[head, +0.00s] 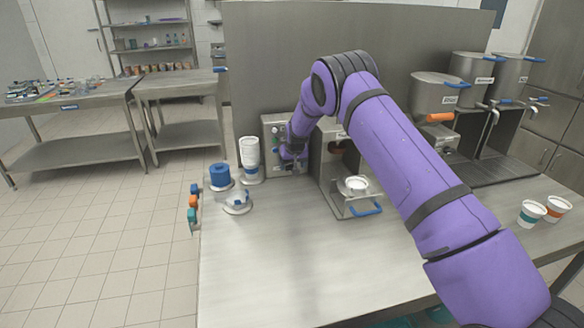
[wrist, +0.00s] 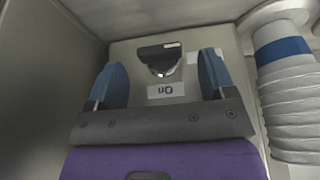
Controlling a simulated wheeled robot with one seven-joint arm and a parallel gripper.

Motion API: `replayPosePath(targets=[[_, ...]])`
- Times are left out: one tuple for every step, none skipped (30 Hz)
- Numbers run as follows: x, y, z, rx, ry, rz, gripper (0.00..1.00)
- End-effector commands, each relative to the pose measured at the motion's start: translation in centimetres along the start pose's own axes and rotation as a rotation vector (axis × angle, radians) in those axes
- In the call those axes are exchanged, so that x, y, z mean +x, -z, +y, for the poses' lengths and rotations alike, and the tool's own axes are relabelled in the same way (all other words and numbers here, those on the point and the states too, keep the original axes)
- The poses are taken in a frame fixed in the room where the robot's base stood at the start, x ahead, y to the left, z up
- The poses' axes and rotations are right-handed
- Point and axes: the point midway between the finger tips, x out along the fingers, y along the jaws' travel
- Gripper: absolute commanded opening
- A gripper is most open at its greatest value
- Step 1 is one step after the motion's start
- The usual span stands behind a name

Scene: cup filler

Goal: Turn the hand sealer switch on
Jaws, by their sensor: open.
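The hand sealer's switch (wrist: 160,60) is a dark knob with a shiny metal part, mounted on a light grey panel in the wrist view. A white label reading "On" (wrist: 167,91) appears upside down just below it in that view. My gripper (wrist: 163,82) is open, with its two blue fingers on either side of the switch and the label. It holds nothing, and I cannot tell whether a finger touches the switch. In the head view my gripper (head: 292,153) is in front of the grey control box (head: 273,131) at the back of the table, and the arm hides part of the box.
A stack of white cups (head: 250,157) stands close left of the box and also shows in the wrist view (wrist: 286,95). A cup station (head: 345,200) with a blue handle is to the right. The front of the steel table (head: 270,265) is clear.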

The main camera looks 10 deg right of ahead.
Motion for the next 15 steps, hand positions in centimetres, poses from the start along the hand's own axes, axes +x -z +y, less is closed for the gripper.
replayPosePath(targets=[[0.6,0.0,0.0,0.0,0.0,0.001,0.77],[0.8,0.0,0.0,0.0,0.0,0.001,0.77],[1.1,0.0,0.0,0.0,0.0,0.0,0.77],[1.3,0.0,0.0,0.0,0.0,0.0,0.77],[1.4,0.0,0.0,0.0,0.0,0.0,0.77],[1.6,0.0,0.0,0.0,0.0,0.001,0.77],[1.6,0.0,0.0,0.0,0.0,0.001,0.77],[1.7,0.1,0.0,0.0,0.0,0.001,0.77],[1.7,0.1,0.0,0.0,0.0,0.001,0.77],[1.7,0.1,0.0,0.0,0.0,0.002,0.77],[1.7,0.1,0.0,0.0,0.0,0.001,0.77],[1.7,0.1,0.0,0.0,0.0,0.001,0.77],[1.7,0.1,0.0,0.0,0.0,0.001,0.77],[1.7,0.1,0.0,0.0,0.0,0.001,0.77],[1.7,0.1,0.0,0.0,0.0,0.001,0.77]])
